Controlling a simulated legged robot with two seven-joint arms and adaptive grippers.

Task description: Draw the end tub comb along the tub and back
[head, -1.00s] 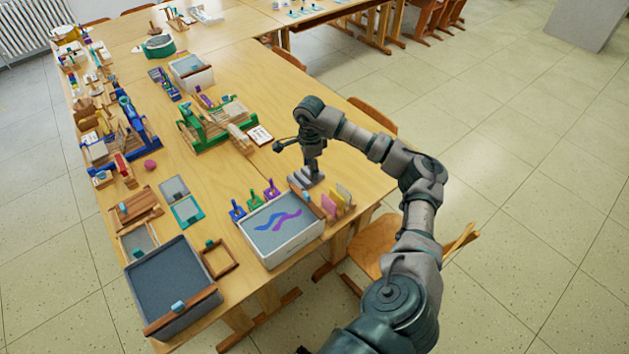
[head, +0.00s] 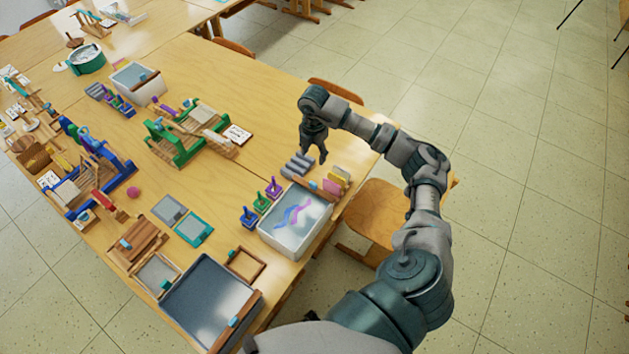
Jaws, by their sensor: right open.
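A large dark-grey tub (head: 191,298) stands at the near end of the table, with a wooden comb bar (head: 247,309) carrying a blue grip lying along its right edge. A white tub (head: 287,245) holds a grey surface with blue and purple wavy streaks. A wooden comb (head: 322,191) with a blue grip lies at its far right rim. My right gripper (head: 316,161) points down, open and empty, above the table just beyond the white tub, apart from both combs. My left gripper is not in view.
A grey stepped rack (head: 298,165) is right under my right gripper. Pink and yellow cards (head: 335,181) stand by the white tub. Several blue, green and purple stampers (head: 262,203) line its left side. A green wooden loom (head: 180,145) is farther left. A chair (head: 375,215) is at the right edge.

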